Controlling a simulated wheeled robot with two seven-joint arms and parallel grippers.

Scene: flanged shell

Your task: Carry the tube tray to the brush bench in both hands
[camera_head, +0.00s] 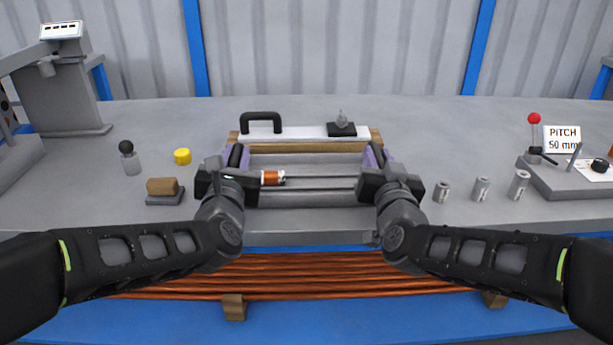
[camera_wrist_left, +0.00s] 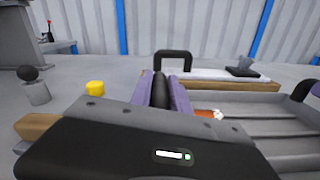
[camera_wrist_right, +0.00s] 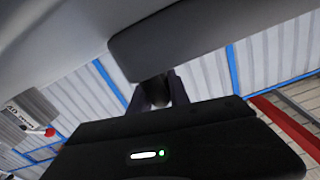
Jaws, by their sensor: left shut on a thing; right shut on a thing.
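The grey bench (camera_head: 440,135) spreads behind.
Behind the tray are a white board (camera_head: 300,132) on wood, a black arch handle (camera_head: 261,117) and a dark block (camera_head: 342,129). Right stand metal cylinders (camera_head: 481,188) and a pitch fixture (camera_head: 560,180). Copper tubes (camera_head: 300,278) lie below.

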